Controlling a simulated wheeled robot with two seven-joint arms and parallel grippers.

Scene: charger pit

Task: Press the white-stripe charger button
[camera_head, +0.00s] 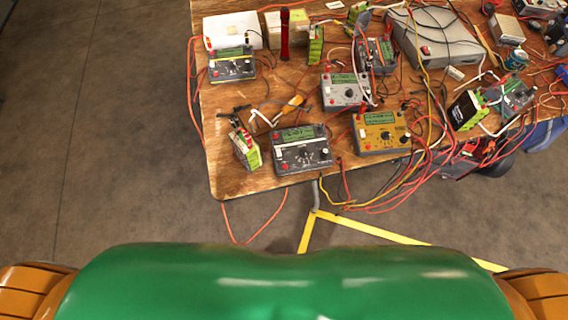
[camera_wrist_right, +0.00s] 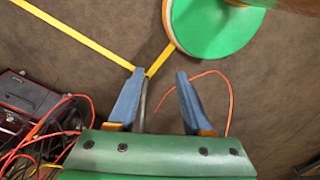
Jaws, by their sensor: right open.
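Several chargers with green screens sit on the wooden table in the head view. A dark charger (camera_head: 302,150) near the front edge has a thin pale band that looks like a white stripe, with a round dial and a red button or knob at its lower left. Small details are hard to read. A dark charger with a yellow stripe (camera_head: 232,66) is at the back left. A yellow charger (camera_head: 382,133) and a light grey charger (camera_head: 345,92) are nearby. My right gripper (camera_wrist_right: 160,72) is open and empty above the floor in the right wrist view. My left gripper is not in view.
The wooden table (camera_head: 222,172) is crowded with red and yellow cables, some hanging over its front edge. Yellow floor tape (camera_head: 375,230) lies before the table. Floor at left is clear.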

